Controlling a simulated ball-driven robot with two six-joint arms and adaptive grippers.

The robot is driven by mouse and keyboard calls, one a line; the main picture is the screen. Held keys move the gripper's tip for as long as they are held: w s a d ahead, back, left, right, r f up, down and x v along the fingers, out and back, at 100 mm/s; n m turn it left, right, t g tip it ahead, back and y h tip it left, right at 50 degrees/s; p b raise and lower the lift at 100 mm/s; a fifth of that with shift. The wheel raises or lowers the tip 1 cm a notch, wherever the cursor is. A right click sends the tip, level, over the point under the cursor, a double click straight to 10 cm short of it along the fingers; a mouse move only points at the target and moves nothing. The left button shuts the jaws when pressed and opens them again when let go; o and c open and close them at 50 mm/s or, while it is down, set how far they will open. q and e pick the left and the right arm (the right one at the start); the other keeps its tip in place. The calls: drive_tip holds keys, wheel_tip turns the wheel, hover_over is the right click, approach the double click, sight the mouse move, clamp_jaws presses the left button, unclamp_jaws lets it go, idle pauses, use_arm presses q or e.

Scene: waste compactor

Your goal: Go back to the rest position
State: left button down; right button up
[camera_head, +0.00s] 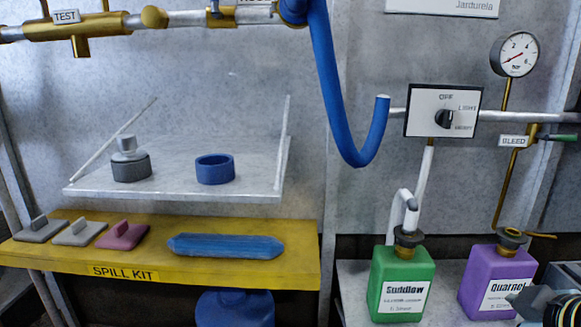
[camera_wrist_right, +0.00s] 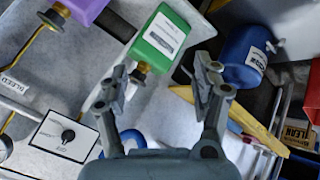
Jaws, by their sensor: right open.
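My right gripper (camera_wrist_right: 163,78) is open in the right wrist view, its two fingers spread wide with nothing held between them. The green Suddlow bottle (camera_wrist_right: 165,38) shows beyond the fingertips, apart from them as far as I can tell. In the head view, part of my right gripper (camera_head: 535,302) shows at the bottom right edge, in front of the purple Quarnel bottle (camera_head: 490,280). The green bottle (camera_head: 402,285) stands upright to its left, with a white pipe at its cap. My left gripper is in neither view.
A yellow spill kit shelf (camera_head: 205,272) holds a blue sock-like roll (camera_head: 226,246) and several small pads. Above it, a pale shelf (camera_head: 180,193) carries a grey capped piece (camera_head: 130,162) and a blue ring (camera_head: 215,169). A blue hose (camera_head: 340,130) hangs near the switch box (camera_head: 443,111).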

drive_tip(key=s+a+f+m+g, duration=0.1)
drive_tip(key=s+f+m+g, duration=0.15)
drive_tip(key=s, duration=0.75)
drive_tip(key=s+a+f+m+g, duration=0.2)
drive_tip(key=s+m+g, duration=0.2)
drive_tip(key=s, duration=0.6)
wheel_tip(320, 180, down, 24)
drive_tip(key=s+d+p, duration=0.2)
drive_tip(key=s+d, duration=0.1)
drive_tip(key=s+f+g, duration=0.2)
drive_tip(key=s+f, duration=1.1)
drive_tip(key=s, duration=0.5)
drive_tip(key=shift+d+f+p, duration=0.3)
drive_tip(key=shift+d+p, duration=0.05)
drive_tip(key=shift+d, duration=0.1)
